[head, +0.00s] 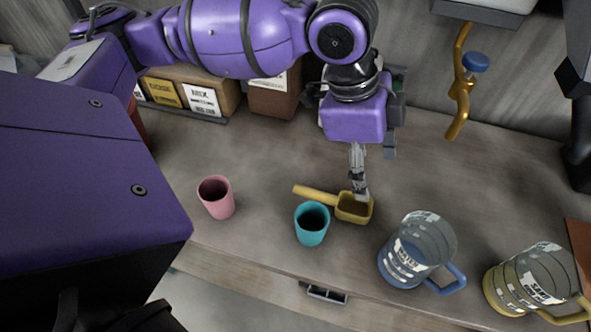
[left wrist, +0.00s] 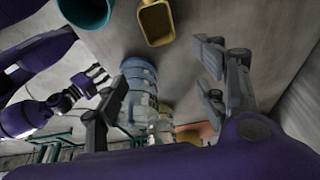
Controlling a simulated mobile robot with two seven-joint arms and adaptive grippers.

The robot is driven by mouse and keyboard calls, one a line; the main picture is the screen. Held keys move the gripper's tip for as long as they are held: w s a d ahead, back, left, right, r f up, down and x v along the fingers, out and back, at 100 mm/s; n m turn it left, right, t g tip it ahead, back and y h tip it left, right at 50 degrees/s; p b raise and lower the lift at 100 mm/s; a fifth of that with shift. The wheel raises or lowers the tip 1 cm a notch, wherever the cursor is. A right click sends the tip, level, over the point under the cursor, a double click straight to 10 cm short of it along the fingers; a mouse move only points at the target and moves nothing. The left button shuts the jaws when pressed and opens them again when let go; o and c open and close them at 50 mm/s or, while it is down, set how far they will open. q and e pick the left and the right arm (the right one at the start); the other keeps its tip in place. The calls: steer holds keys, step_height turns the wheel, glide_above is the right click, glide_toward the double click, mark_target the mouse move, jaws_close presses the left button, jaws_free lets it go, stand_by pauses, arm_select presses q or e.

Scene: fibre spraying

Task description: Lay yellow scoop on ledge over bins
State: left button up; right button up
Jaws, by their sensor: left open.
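The yellow scoop (head: 354,209) lies on the table, its handle pointing left behind the teal cup. My left gripper (head: 360,186) is directly above the scoop's bowl, pointing down; I cannot tell whether it touches. In the left wrist view the fingers of my left gripper (left wrist: 162,88) are wide apart with nothing between them, and the scoop (left wrist: 157,22) is at the top edge, beyond them. Labelled bins (head: 204,100) stand at the back left; their ledge is not clear to me. What seems to be my right gripper (left wrist: 91,80) shows small in the left wrist view.
A teal cup (head: 312,224) stands close left of the scoop, a pink cup (head: 217,197) further left. A blue-based mug (head: 418,250) and a yellow-based mug (head: 533,282) stand at front right. A dispenser with a yellow lever (head: 461,85) hangs at back right. The table's middle right is clear.

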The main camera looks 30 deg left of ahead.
arm_select(q)
step_height(320, 180, down, 3)
steer(key=d+y, duration=0.1)
steer(key=y, duration=0.3)
glide_toward(346, 209)
steer(key=shift+w+a+f+n+g, duration=0.15)
steer(key=shift+n+g, duration=0.25)
step_height(346, 209, down, 6)
steer(key=shift+r+b, duration=0.2)
steer(key=shift+b, duration=0.2)
steer(key=shift+w+r, duration=0.1)
steer(key=shift+r, duration=0.05)
steer(key=c, duration=1.4)
